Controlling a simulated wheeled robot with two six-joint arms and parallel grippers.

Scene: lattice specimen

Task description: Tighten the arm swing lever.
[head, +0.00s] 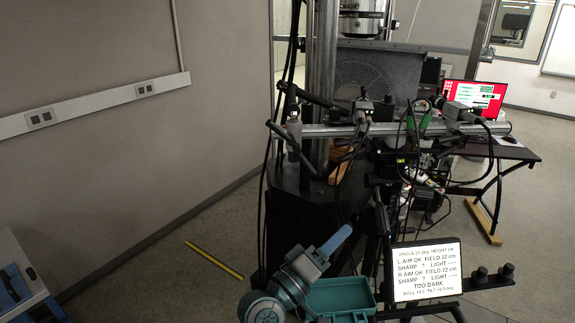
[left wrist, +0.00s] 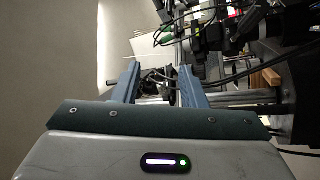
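A black lever-like handle (head: 281,131) sticks out to the left of the clamp where the horizontal grey bar (head: 345,130) meets the upright metal column (head: 321,70). I take it for the arm swing lever, but other black handles sit close by. My left gripper (head: 345,232) is low in front of the stand, below and apart from that handle. In the left wrist view its two blue-grey fingers (left wrist: 159,72) are spread, with dark fittings visible in the gap beyond them. Nothing is clearly held. My right gripper is not in view.
Two cameras (head: 364,112) with hanging cables sit on the bar. A lit screen (head: 427,271) reading "TOO DARK" stands at the lower right. A teal tray (head: 340,299) is beside my left arm. A yellow strip (head: 215,257) lies on open floor at left.

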